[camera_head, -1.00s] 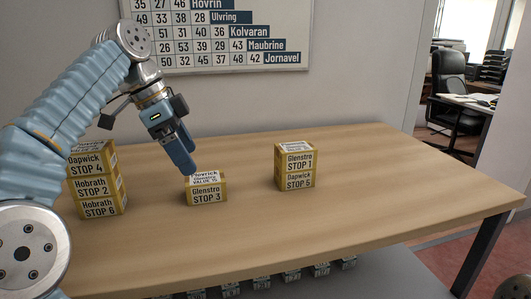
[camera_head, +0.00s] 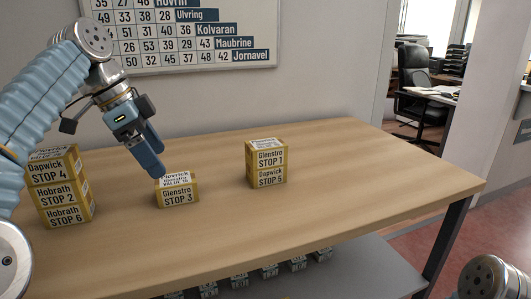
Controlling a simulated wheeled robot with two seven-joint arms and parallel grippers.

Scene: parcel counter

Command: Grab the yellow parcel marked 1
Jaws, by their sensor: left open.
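The yellow parcel marked STOP 1 (camera_head: 270,158), labelled Glenstro, sits on top of a yellow parcel marked STOP 5 (camera_head: 271,178) near the middle of the table. My left gripper (camera_head: 156,166) is open, pointing down just above and behind the single parcel marked STOP 3 (camera_head: 178,197). It is well to the left of the STOP 1 parcel. I cannot tell whether it touches the STOP 3 parcel. Part of my right arm shows at the lower right corner; its gripper is out of view.
A stack of three parcels (camera_head: 62,192), marked 4, 2 and 6, stands at the table's left. The wooden table (camera_head: 370,175) is clear to the right of the two-parcel stack. Several parcels lie on a lower shelf (camera_head: 365,270). A board (camera_head: 185,45) hangs on the wall.

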